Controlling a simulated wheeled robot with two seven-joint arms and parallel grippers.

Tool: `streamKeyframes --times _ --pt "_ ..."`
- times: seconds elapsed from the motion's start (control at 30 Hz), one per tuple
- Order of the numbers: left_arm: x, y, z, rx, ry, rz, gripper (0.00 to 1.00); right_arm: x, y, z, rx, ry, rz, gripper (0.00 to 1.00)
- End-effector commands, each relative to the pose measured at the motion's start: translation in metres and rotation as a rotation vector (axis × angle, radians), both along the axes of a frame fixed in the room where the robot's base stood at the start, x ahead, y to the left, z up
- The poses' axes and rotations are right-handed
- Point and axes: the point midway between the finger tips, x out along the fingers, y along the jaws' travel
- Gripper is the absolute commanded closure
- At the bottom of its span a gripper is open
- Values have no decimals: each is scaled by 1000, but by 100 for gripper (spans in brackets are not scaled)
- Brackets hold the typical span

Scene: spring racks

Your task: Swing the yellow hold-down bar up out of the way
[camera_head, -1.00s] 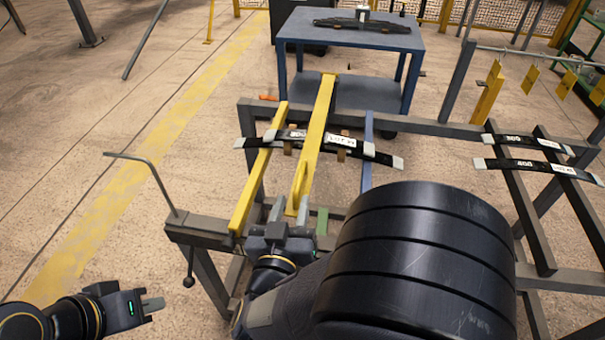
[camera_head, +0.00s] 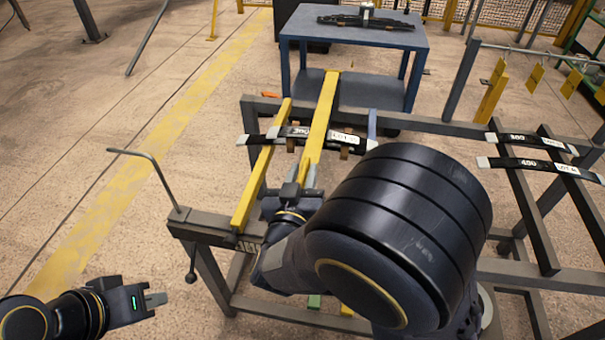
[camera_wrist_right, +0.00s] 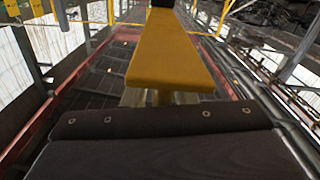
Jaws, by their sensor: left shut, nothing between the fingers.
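The yellow hold-down bar (camera_head: 322,115) lies lengthwise across the rack, over dark leaf springs (camera_head: 300,133). Its near end is partly hidden by my right gripper (camera_head: 301,175), whose fingers show on both sides of it. I cannot see whether they press on it or on its loop handle, which is hidden now. In the right wrist view the bar (camera_wrist_right: 172,55) runs away from the camera above the dark gripper body; the fingertips do not show there. My left gripper (camera_head: 155,299) is shut and empty at the lower left, away from the rack.
A second yellow rail (camera_head: 262,170) lies just left of the bar. A bent grey rod (camera_head: 155,168) stands at the rack's near left corner. More springs (camera_head: 530,164) lie on the right rack. A blue table (camera_head: 350,32) stands behind. Floor on the left is clear.

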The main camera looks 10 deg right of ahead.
Motion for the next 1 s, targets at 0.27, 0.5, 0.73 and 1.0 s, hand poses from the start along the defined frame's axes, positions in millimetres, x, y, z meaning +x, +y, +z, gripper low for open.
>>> streamKeyframes --times 0.27,0.5,0.73,1.0 --pt "0 0 0 0 0 0 100 0 0 0 0 0 0 100" --pt "0 0 2 0 0 0 100 0 0 2 -1 1 0 100" --pt "0 0 26 0 0 0 100 1 -1 22 7 28 0 100" --pt "0 0 97 0 0 0 100 8 -4 79 38 115 -3 100"
